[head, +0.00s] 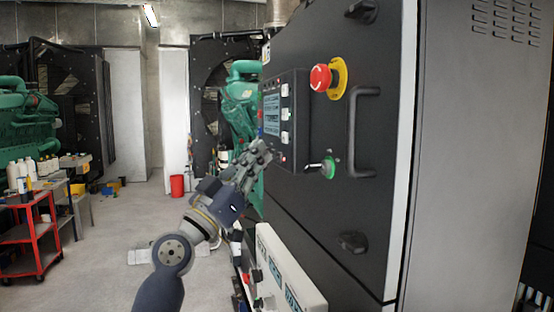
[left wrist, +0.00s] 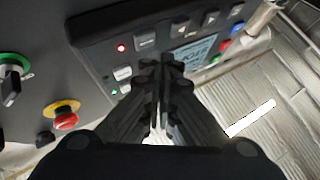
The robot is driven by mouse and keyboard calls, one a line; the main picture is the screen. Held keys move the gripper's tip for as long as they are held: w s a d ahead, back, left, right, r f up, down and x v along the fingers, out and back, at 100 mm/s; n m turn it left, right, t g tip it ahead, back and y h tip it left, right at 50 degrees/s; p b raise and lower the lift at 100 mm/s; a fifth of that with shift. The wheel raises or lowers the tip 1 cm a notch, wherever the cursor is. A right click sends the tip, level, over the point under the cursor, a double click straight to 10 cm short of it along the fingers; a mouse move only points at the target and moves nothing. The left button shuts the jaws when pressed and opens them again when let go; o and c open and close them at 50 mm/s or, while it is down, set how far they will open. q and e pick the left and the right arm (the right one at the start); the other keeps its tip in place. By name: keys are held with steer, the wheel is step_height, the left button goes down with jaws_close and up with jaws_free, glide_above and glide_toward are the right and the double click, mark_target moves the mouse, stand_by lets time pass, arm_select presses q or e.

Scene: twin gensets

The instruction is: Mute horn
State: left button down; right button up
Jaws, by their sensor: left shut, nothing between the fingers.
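The control panel (head: 285,118) sits on the dark cabinet door, with a small display and several white buttons. In the left wrist view the panel (left wrist: 97,38) shows a lit red light (left wrist: 121,48), pale buttons and coloured buttons; I cannot read which one is the horn mute. My left gripper (head: 262,150) is shut and empty, just left of the panel's lower edge. In the left wrist view its closed fingers (left wrist: 166,62) cover part of the panel, and I cannot tell whether they touch it. My right gripper is not in view.
A red emergency stop (head: 321,78) on a yellow ring, a green-ringed switch (head: 328,167) and a door handle (head: 364,130) stick out beside the panel. A white panel (head: 285,275) is below. A red cart (head: 30,235) stands far left; the floor between is mostly clear.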

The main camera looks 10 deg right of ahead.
arm_select(q)
steer(key=shift+w+d, duration=0.1)
steer(key=shift+d, duration=0.25)
steer(key=shift+d+b, duration=0.45)
steer(key=shift+b, duration=0.1)
stand_by(0.4)
steer(key=shift+a, duration=0.9)
steer(key=shift+a+b, duration=0.1)
steer(key=shift+b, duration=0.2)
steer(key=a+b, duration=0.1)
steer(key=a, duration=0.1)
steer(key=s+a, duration=0.1)
steer(key=a, duration=0.2)
steer(key=shift+s+a+b, duration=0.2)
steer(key=shift+a+b, duration=0.15)
